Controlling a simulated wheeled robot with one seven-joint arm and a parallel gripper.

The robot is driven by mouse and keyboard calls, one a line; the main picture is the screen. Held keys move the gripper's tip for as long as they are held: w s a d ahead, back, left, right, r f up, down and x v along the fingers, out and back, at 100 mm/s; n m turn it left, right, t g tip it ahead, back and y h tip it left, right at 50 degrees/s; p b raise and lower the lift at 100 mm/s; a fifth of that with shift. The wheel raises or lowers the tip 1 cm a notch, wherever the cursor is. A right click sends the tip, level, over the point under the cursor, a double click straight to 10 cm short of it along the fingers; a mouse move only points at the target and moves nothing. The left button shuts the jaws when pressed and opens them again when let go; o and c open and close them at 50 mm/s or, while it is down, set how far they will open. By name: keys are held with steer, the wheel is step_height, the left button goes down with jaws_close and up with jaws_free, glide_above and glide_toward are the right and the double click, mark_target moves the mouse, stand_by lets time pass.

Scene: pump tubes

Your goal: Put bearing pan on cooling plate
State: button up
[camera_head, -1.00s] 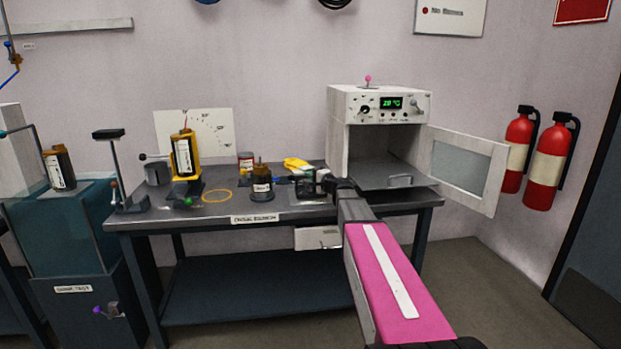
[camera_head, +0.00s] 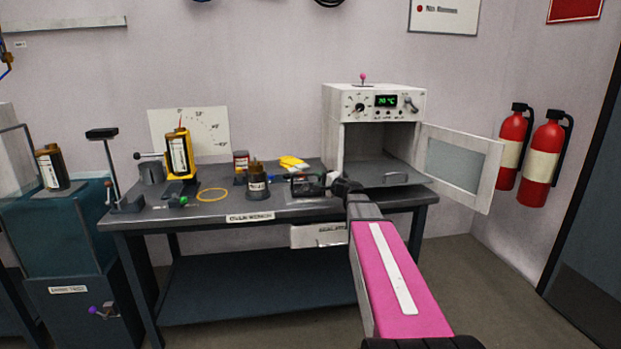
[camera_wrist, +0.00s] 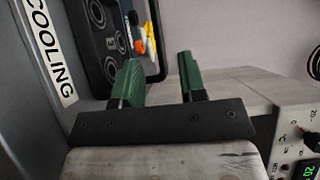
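The bearing pan is a dark frame (camera_head: 306,186) on the right half of the bench, at the cooling plate (camera_head: 306,202). In the wrist view the pan (camera_wrist: 163,52) shows its dark rim and several round rings along its left part. A "COOLING" label (camera_wrist: 50,50) lies beside it on a grey surface. My gripper (camera_head: 327,182) is at the pan's right end. In the wrist view its green fingers (camera_wrist: 160,75) stand apart with a clear gap. The left finger overlaps the pan; I cannot tell whether it touches. The pan's underside is hidden.
An oven (camera_head: 374,106) stands open right of the pan, its door (camera_head: 459,160) swung out to the right. Left on the bench (camera_head: 219,211) are a yellow-and-black pump (camera_head: 180,155), a dark bottle (camera_head: 257,182) and a yellow ring (camera_head: 212,195). Yellow gloves (camera_head: 293,162) lie behind the pan.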

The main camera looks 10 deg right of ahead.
steer(key=shift+v, duration=2.05)
